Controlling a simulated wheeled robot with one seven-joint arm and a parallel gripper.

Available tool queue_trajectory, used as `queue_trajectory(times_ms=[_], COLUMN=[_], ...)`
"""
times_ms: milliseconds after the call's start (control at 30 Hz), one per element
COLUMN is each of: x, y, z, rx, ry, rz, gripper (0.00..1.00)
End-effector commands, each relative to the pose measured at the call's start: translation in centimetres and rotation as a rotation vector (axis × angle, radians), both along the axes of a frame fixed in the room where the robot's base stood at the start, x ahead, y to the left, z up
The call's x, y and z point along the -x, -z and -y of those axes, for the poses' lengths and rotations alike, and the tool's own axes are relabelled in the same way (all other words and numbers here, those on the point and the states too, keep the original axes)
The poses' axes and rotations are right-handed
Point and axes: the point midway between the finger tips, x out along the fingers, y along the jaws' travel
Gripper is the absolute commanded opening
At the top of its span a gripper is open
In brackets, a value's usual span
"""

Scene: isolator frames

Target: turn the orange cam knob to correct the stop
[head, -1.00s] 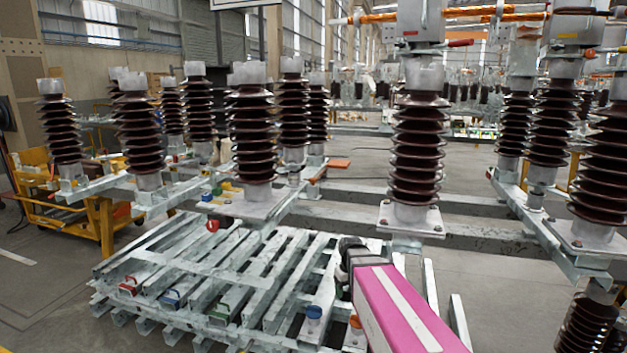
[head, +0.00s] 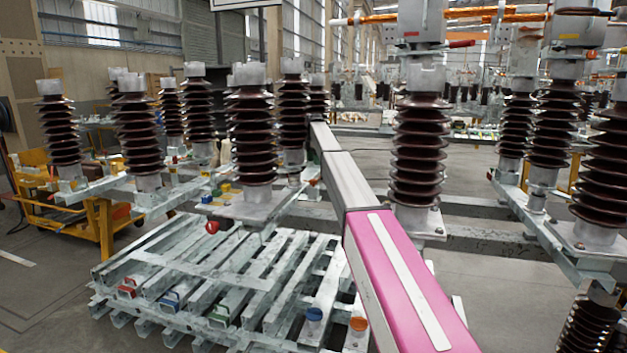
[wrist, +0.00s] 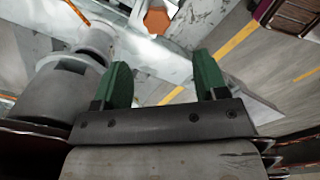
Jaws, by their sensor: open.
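An orange six-sided piece, apparently the cam knob (wrist: 157,20), shows at the top of the wrist view on a pale metal plate (wrist: 185,62). My gripper (wrist: 163,68) has two green fingers, spread apart with nothing between them. The orange piece lies beyond the fingertips, a little left of the middle of the gap, and is not touched. In the head view my gripper is hidden behind the dark insulators. I cannot make out the stop.
A grey cylindrical fitting (wrist: 65,95) stands close to the left finger. Brown ribbed insulators (head: 255,135) stand around my arm. A slatted metal pallet (head: 190,262) with coloured handles, a blue cap (head: 314,318) and an orange cap (head: 358,325) is below. A yellow cart (head: 75,225) stands left.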

Motion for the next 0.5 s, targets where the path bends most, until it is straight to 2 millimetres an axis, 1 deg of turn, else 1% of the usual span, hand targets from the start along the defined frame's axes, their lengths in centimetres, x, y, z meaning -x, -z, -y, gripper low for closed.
queue_trajectory(times_ms=[33,67,167,367,500], x=[-0.5,-0.5,-0.4,-0.3,-0.3], y=[-0.6,-0.7,-0.3,1.7,3.9], z=[-0.1,-0.2,-0.2,-0.2,-0.2], rx=[0.0,0.0,0.0,0.0,0.001], ry=[-0.015,-0.021,-0.026,-0.024,-0.023], rz=[0.0,0.0,-0.001,-0.002,-0.002], gripper=[0.66,0.66,0.66,0.66,0.66])
